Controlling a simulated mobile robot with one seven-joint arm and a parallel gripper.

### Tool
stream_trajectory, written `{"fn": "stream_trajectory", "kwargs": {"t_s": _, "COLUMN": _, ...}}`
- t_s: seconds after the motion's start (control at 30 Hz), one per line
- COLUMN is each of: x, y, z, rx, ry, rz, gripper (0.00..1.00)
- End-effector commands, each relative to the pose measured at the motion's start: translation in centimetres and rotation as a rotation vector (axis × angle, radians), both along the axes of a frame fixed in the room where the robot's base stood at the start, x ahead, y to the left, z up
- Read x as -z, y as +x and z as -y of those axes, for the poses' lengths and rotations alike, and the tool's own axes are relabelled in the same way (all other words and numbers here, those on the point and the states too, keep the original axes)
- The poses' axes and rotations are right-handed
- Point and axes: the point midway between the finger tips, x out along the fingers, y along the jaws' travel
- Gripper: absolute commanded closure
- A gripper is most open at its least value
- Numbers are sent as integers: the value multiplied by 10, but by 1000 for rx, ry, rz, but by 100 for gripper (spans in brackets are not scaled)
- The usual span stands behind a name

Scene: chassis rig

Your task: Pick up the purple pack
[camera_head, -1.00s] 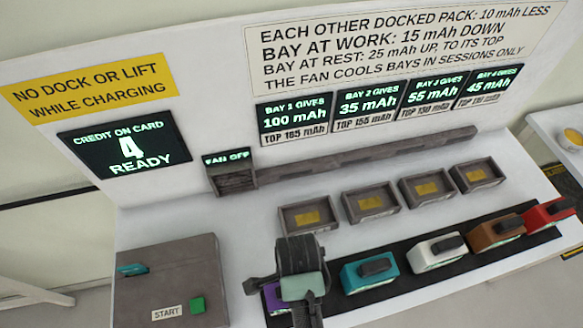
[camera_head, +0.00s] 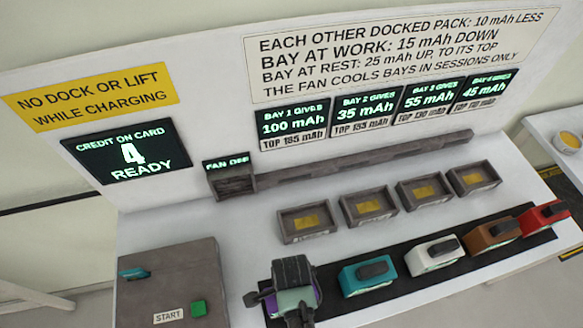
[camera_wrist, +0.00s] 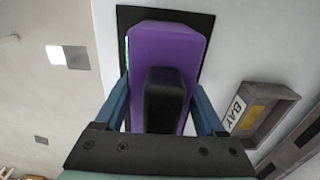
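The purple pack (camera_wrist: 165,45) fills the middle of the wrist view, with a black handle (camera_wrist: 165,100) standing on it. My gripper (camera_wrist: 162,88) has its two blue fingers apart, one on each side of the handle, with purple showing between handle and fingers. In the head view my gripper (camera_head: 292,278) is over the left end of the black strip and covers most of the purple pack (camera_head: 271,305); only slivers of purple show there. I cannot tell if the fingers touch the pack's sides.
Teal (camera_head: 368,275), white (camera_head: 435,254), brown (camera_head: 492,235) and red (camera_head: 544,216) packs stand to the right on the black strip (camera_head: 400,290). Several empty bays (camera_head: 307,222) sit behind. A box with a green START button (camera_head: 198,307) is on the left. The credit screen (camera_head: 127,152) reads 4, READY.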

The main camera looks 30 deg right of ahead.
Motion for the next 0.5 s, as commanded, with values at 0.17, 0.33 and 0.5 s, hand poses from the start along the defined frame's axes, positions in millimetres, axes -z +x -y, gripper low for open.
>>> {"fn": "stream_trajectory", "kwargs": {"t_s": 0.17, "x": 0, "y": 0, "z": 0, "rx": 0, "ry": 0, "rz": 0, "gripper": 67}}
{"fn": "stream_trajectory", "kwargs": {"t_s": 0.33, "x": 0, "y": 0, "z": 0, "rx": 0, "ry": 0, "rz": 0, "gripper": 97}}
{"fn": "stream_trajectory", "kwargs": {"t_s": 0.5, "x": -1, "y": 1, "z": 1, "rx": 1, "ry": -1, "rz": 2, "gripper": 100}}
